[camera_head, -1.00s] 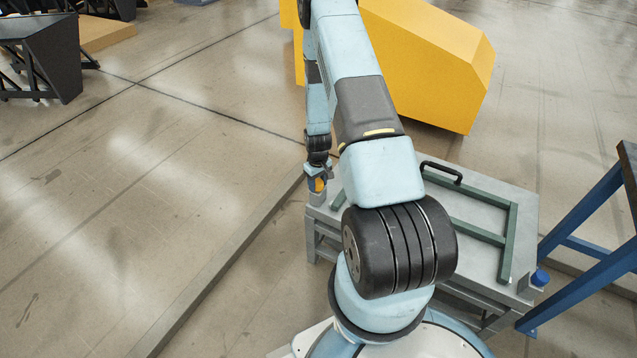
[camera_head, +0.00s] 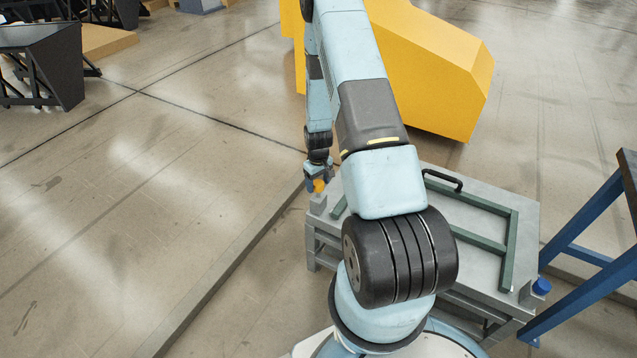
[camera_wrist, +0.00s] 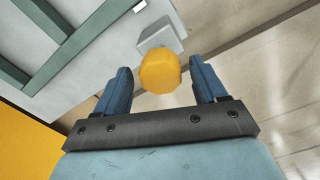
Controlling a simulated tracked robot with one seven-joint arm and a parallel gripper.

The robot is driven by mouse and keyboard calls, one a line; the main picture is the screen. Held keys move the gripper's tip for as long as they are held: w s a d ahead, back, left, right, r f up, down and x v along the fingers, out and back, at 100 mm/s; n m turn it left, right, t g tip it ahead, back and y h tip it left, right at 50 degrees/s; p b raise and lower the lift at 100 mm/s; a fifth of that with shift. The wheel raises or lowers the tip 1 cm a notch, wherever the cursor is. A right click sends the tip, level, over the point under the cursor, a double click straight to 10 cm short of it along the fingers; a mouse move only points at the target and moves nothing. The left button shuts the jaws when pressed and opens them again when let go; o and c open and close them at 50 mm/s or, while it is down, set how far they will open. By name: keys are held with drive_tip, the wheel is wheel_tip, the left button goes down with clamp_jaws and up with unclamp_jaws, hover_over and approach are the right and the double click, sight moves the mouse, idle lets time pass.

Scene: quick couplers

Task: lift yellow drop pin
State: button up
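The yellow drop pin (camera_wrist: 160,74) has a rounded, faceted head and shows in the wrist view in front of a small grey block (camera_wrist: 160,36) at the table's corner. Its shank is hidden behind the head. My gripper (camera_wrist: 160,65) has its two blue fingers spread, one on each side of the head, with a narrow gap visible on both sides. In the head view the pin (camera_head: 319,186) shows small and orange-yellow below my gripper (camera_head: 320,180), above the table's left corner.
The grey table (camera_head: 526,205) carries a green frame (camera_head: 514,240) and a black handle (camera_head: 443,180). A large yellow block (camera_head: 430,70) stands behind it. A blue-legged stand (camera_head: 585,255) is at the right. The floor on the left is open.

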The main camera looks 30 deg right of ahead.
drive_tip(key=shift+r, duration=0.1)
wheel_tip(320, 180, up, 13)
drive_tip(key=shift+r, duration=0.2)
idle(0.5)
drive_tip(key=shift+r, duration=0.1)
idle(0.4)
wheel_tip(320, 180, up, 16)
drive_tip(key=t, duration=0.1)
hover_over(318, 182)
drive_tip(key=s+a, duration=0.2)
drive_tip(key=a, duration=0.2)
drive_tip(key=s+a+r+m+t, duration=0.1)
drive_tip(key=s+a+r, duration=0.15)
drive_tip(key=r, duration=0.45)
drive_tip(key=s+a+r+t, duration=0.1)
drive_tip(key=s+r, duration=0.3)
drive_tip(key=r, duration=0.2)
drive_tip(key=s+a+r+t, duration=0.1)
drive_tip(key=s+a+r, duration=0.2)
drive_tip(key=s+r, duration=0.3)
drive_tip(key=s+a+r+m+t, duration=0.1)
drive_tip(key=s+a+r, duration=0.2)
drive_tip(key=s+r, duration=0.4)
drive_tip(key=s, duration=0.8)
drive_tip(key=shift+t, duration=0.3)
drive_tip(key=shift+r, duration=0.1)
